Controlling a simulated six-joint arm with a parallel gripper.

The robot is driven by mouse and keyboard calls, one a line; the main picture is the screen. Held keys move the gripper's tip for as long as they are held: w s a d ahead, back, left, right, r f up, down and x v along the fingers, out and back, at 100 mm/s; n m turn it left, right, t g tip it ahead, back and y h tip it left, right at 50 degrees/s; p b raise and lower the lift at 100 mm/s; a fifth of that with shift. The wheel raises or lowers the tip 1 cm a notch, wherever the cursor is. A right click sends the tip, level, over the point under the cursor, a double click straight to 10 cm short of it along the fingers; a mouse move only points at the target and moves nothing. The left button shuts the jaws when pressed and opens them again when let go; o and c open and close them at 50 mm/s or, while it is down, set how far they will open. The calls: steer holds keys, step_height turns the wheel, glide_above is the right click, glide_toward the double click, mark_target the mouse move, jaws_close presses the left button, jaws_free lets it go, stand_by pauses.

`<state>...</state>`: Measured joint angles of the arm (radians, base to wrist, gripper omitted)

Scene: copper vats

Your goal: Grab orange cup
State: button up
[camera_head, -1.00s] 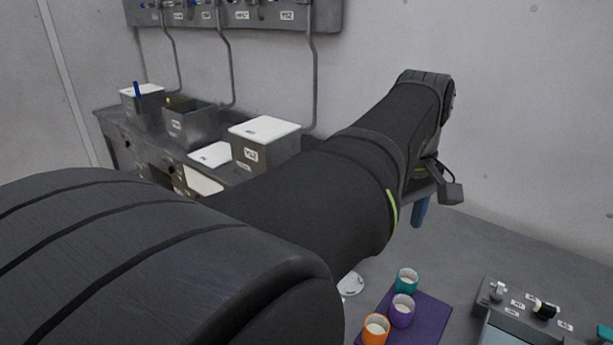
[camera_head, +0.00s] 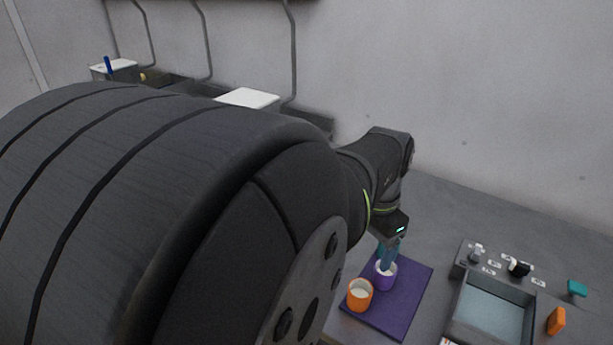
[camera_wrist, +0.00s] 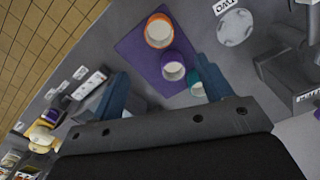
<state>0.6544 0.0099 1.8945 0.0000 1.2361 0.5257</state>
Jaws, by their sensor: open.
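The orange cup (camera_head: 360,294) stands upright on a purple mat (camera_head: 408,290), with pale contents inside. In the wrist view the orange cup (camera_wrist: 159,31) is near the top centre, beyond my fingertips. A purple cup (camera_head: 385,274) stands beside it on the mat, and it also shows in the wrist view (camera_wrist: 173,66). A teal cup (camera_wrist: 195,82) is partly hidden by a finger in the wrist view. My gripper (camera_head: 388,258) has blue fingers pointing down over the purple cup's area. In the wrist view the fingers (camera_wrist: 160,80) are spread apart with nothing between them held.
A grey tray box (camera_head: 495,310) with knobs and labels stands right of the mat. An orange object (camera_head: 556,321) and a teal object (camera_head: 576,288) lie farther right. A round pale disc (camera_wrist: 236,27) is near the mat in the wrist view. White-topped boxes (camera_head: 247,98) stand at the back left.

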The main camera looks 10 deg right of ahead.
glide_toward(359, 294)
steer(key=shift+s+a+f, duration=0.3)
steer(key=shift+s+f, duration=0.5)
steer(key=shift+s, duration=0.15)
steer(key=shift+a+f, duration=0.15)
steer(key=shift+f, duration=2.5)
steer(key=c, duration=1.1)
steer(key=shift+r, duration=0.1)
